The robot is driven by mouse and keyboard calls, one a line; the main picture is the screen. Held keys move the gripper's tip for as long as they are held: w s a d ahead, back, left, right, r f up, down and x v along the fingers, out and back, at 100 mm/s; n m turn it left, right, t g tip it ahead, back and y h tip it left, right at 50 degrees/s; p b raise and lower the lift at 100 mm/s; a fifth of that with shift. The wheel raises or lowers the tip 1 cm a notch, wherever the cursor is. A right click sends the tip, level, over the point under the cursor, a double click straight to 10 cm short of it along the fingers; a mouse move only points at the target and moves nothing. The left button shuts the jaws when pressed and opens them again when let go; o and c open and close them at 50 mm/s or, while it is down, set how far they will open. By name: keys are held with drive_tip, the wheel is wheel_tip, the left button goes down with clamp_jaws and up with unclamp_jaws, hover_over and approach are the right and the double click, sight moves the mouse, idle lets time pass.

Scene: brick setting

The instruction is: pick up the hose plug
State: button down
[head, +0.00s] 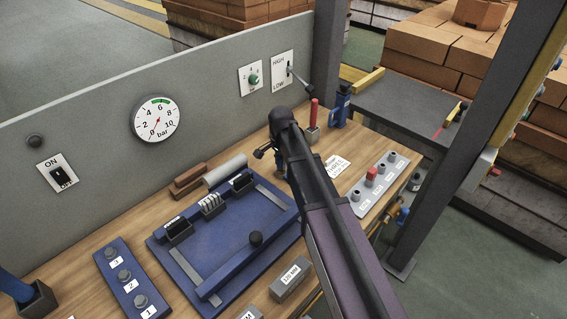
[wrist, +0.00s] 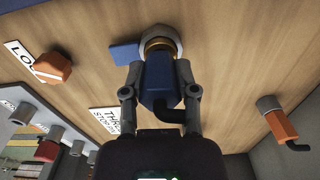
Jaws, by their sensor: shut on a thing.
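The hose plug (wrist: 159,84) is a blue body with a bent black hose end, in the wrist view. My gripper (wrist: 160,72) has one finger on each side of it and is shut on it. A brass ring and a grey collar (wrist: 162,36) sit at the plug's far end, against the wood. I cannot tell whether the plug is seated in the collar or just clear of it. In the head view my arm hides most of the plug.
An orange plug-like piece (wrist: 282,125) in a grey holder stands to the right in the wrist view. An orange knob (wrist: 54,68) is at left. In the head view, a blue tray (head: 235,240), a button panel (head: 368,192) and a grey wall with a gauge (head: 157,118) surround the arm.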

sight(281, 158)
drive_tip(key=shift+r+p, duration=4.4)
drive_tip(key=shift+r, duration=0.2)
